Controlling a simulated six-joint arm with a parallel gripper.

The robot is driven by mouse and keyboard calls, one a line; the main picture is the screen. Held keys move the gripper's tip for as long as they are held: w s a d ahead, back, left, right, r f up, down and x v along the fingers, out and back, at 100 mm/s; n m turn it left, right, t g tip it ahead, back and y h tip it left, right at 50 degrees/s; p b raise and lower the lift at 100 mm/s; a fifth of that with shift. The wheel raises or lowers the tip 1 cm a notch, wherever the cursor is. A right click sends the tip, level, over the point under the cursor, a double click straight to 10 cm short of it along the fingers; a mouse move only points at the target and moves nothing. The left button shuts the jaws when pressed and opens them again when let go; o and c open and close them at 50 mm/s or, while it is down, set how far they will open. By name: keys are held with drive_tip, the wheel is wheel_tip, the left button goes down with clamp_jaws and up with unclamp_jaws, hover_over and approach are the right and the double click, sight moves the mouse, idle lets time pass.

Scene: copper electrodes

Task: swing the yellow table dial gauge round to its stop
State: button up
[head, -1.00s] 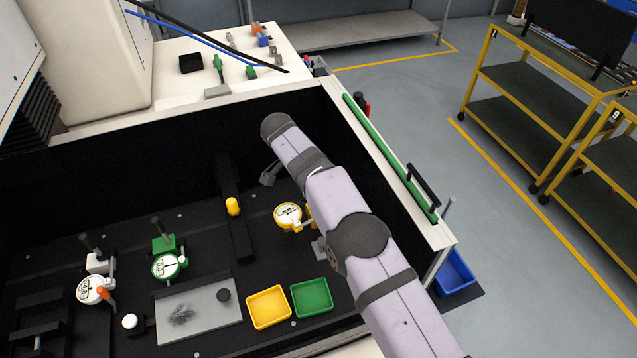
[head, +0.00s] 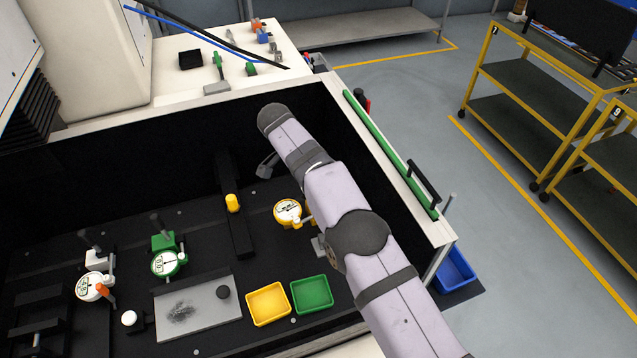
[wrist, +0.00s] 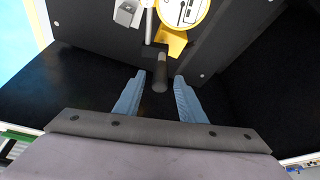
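The yellow table dial gauge (head: 288,212) stands on the black bed, just left of my arm in the head view. Its white face and yellow rim also show at the top of the wrist view (wrist: 184,10). A dark handle (wrist: 160,76) on a grey rod sticks out from it toward my gripper. My gripper (wrist: 160,92) is open in the wrist view. Its two blue fingers stand on either side of the handle's end, with a gap visible on both sides. In the head view my arm hides most of the gripper and the gauge's handle.
A black rail with a yellow knob (head: 232,203) lies left of the gauge. A green gauge (head: 166,263), a white gauge (head: 90,286), a grey plate (head: 195,309), a yellow tray (head: 250,305) and a green tray (head: 330,303) share the bed. Black walls (head: 345,150) enclose it.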

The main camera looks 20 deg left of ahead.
drive_tip(key=v, duration=0.6)
drive_tip(key=shift+p, duration=0.35)
drive_tip(key=shift+f, duration=0.1)
